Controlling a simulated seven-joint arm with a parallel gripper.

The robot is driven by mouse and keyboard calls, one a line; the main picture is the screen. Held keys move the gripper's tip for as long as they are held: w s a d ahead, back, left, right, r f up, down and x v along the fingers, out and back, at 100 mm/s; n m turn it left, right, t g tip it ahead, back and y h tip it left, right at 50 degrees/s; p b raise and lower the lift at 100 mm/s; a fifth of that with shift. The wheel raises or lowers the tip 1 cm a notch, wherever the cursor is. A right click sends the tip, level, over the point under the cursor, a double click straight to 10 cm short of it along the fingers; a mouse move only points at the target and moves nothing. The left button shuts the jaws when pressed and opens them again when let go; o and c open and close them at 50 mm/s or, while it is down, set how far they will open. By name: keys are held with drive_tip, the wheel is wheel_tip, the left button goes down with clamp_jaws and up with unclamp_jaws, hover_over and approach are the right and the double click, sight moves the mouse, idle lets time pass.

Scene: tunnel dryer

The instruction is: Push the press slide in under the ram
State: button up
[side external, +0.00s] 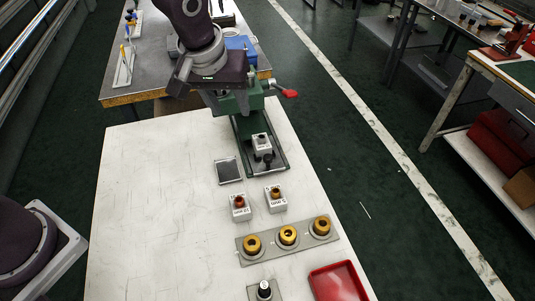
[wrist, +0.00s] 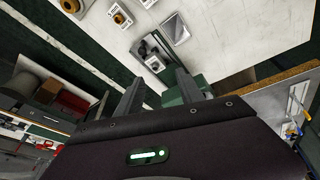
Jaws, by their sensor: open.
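The press (side external: 238,103) is a green body at the far end of the white table, with a red-knobbed lever (side external: 289,93) to its right. Its slide (side external: 266,158) lies on a dark base plate in front of the body, with a dark knob at its near end. A small pale block with a dark round top (side external: 261,141) sits on the slide, out in front of the press. The slide also shows in the wrist view (wrist: 152,52). My gripper (wrist: 159,84) is open and empty, its two fingers apart near the press. The ram is mostly hidden behind my wrist in the side view.
A workbench (side external: 165,79) stands behind. The table's left half is clear.

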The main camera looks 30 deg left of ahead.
drive_tip(key=y, duration=0.1)
approach(268, 157)
drive_tip(key=x, duration=0.8)
drive_tip(key=shift+f, duration=0.25)
clamp_jaws()
idle(0.5)
